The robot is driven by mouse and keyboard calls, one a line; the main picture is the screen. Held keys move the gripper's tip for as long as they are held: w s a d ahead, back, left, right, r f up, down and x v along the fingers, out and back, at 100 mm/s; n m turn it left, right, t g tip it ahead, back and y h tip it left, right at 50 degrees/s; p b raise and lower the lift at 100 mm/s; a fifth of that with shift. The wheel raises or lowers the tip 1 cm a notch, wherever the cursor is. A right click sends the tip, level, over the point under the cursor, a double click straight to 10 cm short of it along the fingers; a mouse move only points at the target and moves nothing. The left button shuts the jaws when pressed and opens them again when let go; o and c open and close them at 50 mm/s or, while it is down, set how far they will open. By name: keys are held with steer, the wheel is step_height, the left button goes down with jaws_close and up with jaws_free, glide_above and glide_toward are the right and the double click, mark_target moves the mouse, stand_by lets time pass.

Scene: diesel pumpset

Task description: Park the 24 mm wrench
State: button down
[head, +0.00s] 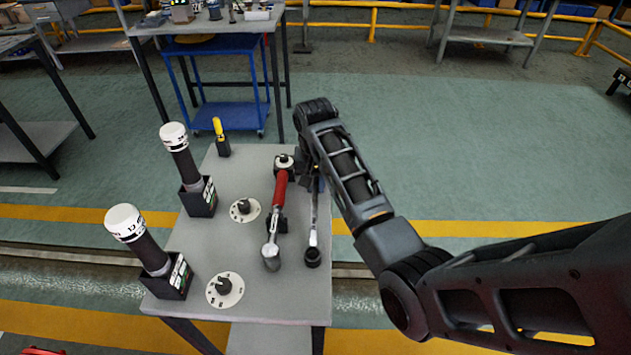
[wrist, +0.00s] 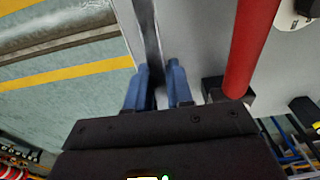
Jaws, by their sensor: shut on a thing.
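A grey metal wrench (head: 313,234) with a dark round head at its near end lies along the right edge of the grey table (head: 250,298). My gripper (head: 315,186) is over the table's right side, at the wrench's far part. In the wrist view the blue fingers of my gripper (wrist: 158,88) are closed around the wrench shaft (wrist: 148,32). The far end of the wrench is hidden by my gripper. No size marking on it can be read. I cannot tell whether it touches the tabletop.
A red-handled tool (head: 280,190) lies close left of the wrench, in black supports. Two black holders (head: 202,198) (head: 170,278) carry white-capped dark tools. Two round white dials (head: 245,210) (head: 225,290) and a yellow-handled tool (head: 218,128) are on the table. Floor right of the table is clear.

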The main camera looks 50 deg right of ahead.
steer(key=shift+f, duration=0.55)
steer(key=c, duration=0.9)
jaws_free()
steer(key=shift+s+a+r+b, duration=0.15)
steer(key=shift+a+r+b, duration=0.1)
steer(key=shift+r, duration=1.7)
steer(key=shift+s+a+r+b, duration=0.1)
steer(key=shift+r+b, duration=0.15)
steer(key=shift+r, duration=1.7)
